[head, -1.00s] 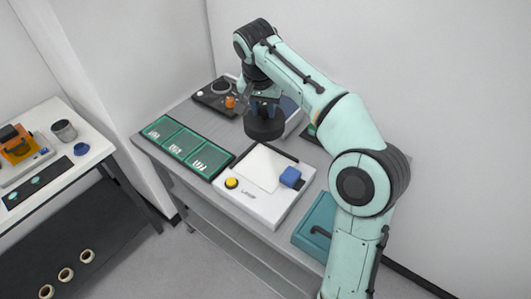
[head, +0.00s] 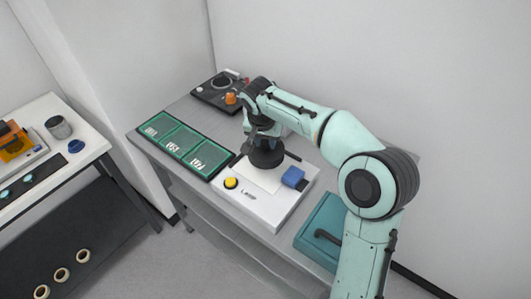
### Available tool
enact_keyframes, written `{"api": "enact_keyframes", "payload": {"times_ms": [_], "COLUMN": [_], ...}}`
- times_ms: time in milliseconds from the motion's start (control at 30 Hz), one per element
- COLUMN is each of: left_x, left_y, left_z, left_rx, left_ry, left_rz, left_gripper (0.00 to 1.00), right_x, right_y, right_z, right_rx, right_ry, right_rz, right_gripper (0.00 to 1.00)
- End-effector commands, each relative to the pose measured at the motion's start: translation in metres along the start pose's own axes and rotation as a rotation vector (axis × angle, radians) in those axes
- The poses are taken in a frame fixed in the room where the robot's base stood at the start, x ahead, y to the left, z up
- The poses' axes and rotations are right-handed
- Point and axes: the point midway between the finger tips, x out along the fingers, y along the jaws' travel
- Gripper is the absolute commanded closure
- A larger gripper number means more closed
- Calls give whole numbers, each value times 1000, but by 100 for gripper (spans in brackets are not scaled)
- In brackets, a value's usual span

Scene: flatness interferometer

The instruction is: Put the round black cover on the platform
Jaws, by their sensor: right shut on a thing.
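The round black cover (head: 266,158) is held in my right gripper (head: 262,138), whose jaws are shut on its top. The cover is over the pale square panel of the white box marked "LAMP" (head: 251,207); I cannot tell whether it touches the panel. A black unit (head: 206,98) with a round ring on top and an orange knob stands at the back of the grey table. I cannot tell for sure which of these is the platform. My left gripper is out of view.
Green compartment trays (head: 180,146) with small pale pieces lie left of the white box. A blue block (head: 293,177) and a yellow button (head: 230,183) are on the box. A teal case (head: 322,226) lies at the right front. A wall rises behind the table.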

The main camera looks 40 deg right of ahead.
Motion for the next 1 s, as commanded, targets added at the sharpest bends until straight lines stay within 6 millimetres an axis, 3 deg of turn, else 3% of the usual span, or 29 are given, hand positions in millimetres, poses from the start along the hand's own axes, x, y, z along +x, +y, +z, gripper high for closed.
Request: {"api": "enact_keyframes", "payload": {"times_ms": [167,400,800,833,867,900,1000], "left_x": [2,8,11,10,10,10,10], "left_y": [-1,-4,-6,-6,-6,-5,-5], "left_z": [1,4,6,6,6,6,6], "left_rx": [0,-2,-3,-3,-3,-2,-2], "left_ry": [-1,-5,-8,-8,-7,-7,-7], "left_rz": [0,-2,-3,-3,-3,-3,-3], "left_gripper": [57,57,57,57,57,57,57], "right_x": [11,43,48,48,48,48,47], "right_y": [0,1,0,0,0,0,0], "right_z": [3,14,15,15,15,15,14], "right_rx": [0,0,0,0,0,0,1], "right_ry": [1,-1,1,0,1,1,1], "right_rz": [0,2,-1,-1,-1,-1,-1], "right_gripper": [99,99,99,61,51,42,42]}}
